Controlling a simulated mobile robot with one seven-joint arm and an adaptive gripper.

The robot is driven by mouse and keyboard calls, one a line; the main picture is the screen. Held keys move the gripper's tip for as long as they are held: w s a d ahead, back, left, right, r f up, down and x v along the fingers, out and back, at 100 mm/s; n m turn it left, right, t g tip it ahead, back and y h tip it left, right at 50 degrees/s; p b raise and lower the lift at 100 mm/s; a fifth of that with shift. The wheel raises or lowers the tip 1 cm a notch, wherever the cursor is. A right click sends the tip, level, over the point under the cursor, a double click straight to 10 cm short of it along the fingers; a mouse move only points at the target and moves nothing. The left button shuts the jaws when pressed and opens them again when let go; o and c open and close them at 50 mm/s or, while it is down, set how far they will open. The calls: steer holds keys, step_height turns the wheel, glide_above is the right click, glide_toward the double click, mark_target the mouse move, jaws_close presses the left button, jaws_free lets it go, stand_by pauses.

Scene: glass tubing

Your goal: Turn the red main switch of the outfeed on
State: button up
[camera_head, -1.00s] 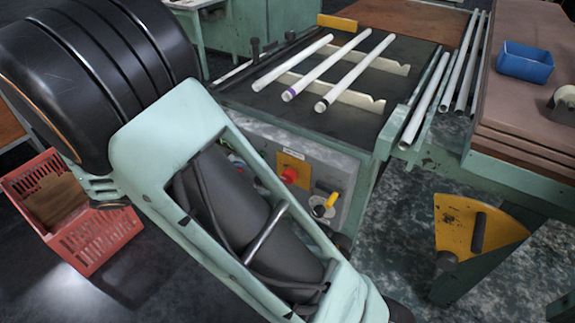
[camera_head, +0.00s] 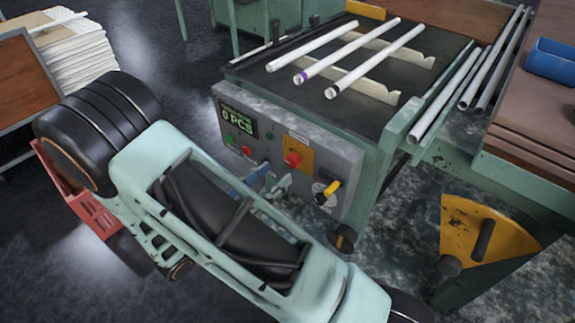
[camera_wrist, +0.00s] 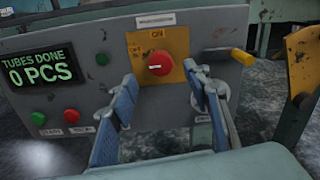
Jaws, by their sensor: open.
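The red main switch (camera_head: 292,159) is a round knob on a yellow plate (camera_head: 300,147) on the front of the grey control panel (camera_head: 345,160). In the wrist view the red switch (camera_wrist: 159,62) shows a short white mark lying level; ON is lettered above it and what looks like OFF to its left. My gripper (camera_wrist: 164,88) is open, its blue-padded fingers pointing at the panel, one on each side just below the switch. It appears apart from the knob. In the head view my gripper (camera_head: 268,182) is below and left of the switch, partly hidden by my arm.
A display (camera_wrist: 39,68) reads TUBES DONE 0 PCS. Green and red buttons (camera_wrist: 70,114) sit below it. A yellow-handled selector (camera_head: 327,193) is right of the switch. Glass tubes (camera_head: 345,55) lie on the table above. A yellow bracket (camera_head: 487,238) stands at right.

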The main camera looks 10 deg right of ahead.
mark_target(290, 163)
steer(key=x, duration=0.5)
steer(key=shift+w+d, duration=0.15)
steer(key=shift+d, duration=0.15)
steer(key=c, duration=1.2)
